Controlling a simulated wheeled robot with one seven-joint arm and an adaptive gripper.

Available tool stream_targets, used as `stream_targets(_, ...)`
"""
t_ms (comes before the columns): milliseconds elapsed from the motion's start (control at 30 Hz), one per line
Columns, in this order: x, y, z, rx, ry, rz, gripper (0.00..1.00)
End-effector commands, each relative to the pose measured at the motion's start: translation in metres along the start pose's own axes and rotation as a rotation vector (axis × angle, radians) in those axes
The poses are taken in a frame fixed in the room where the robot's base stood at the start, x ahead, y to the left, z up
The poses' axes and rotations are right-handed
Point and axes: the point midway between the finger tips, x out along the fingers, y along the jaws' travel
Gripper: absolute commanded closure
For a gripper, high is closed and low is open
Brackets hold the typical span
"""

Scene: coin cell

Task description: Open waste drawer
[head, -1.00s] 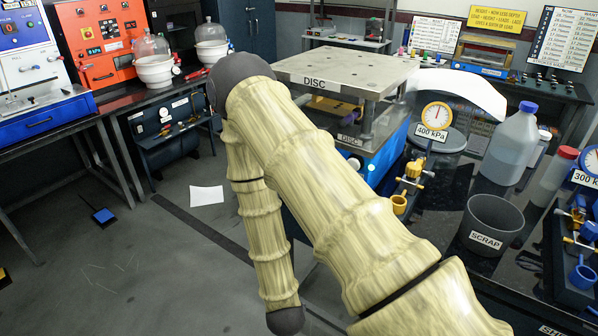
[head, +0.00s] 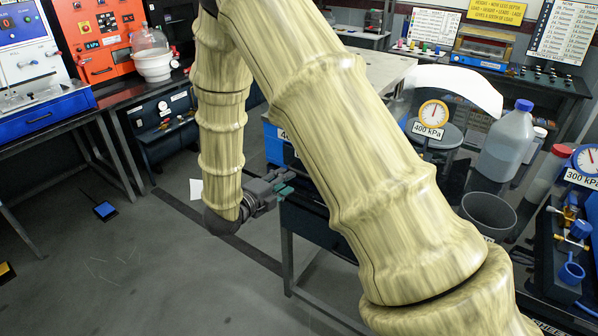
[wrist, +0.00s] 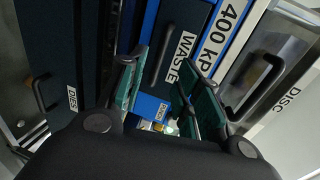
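The waste drawer (wrist: 177,23) shows in the wrist view as a dark front with a white WASTE label (wrist: 183,57). Its dark bar handle (wrist: 162,54) lies beside the label and between my fingertips in that picture. My gripper (wrist: 163,62) is open, its green-padded fingers spread toward the handle. I cannot tell if they touch it. In the head view my gripper (head: 284,184) is beside the blue press base, low at the left of the dark bench. The drawer front is hidden there.
A drawer labelled DIES (wrist: 72,98) with its own handle (wrist: 40,93) is to the left in the wrist view. A 400 kPa label (wrist: 220,38) and another handle (wrist: 262,85) are to the right. The grey floor (head: 150,270) left of my arm is mostly clear.

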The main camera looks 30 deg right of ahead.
Motion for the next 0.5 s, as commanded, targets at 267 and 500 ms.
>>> stream_targets(267, 0.046, -0.002, 0.000, -0.002, 0.001, 0.000, 0.66)
stream_targets(500, 0.076, -0.001, 0.000, -0.002, 0.000, 0.001, 0.66)
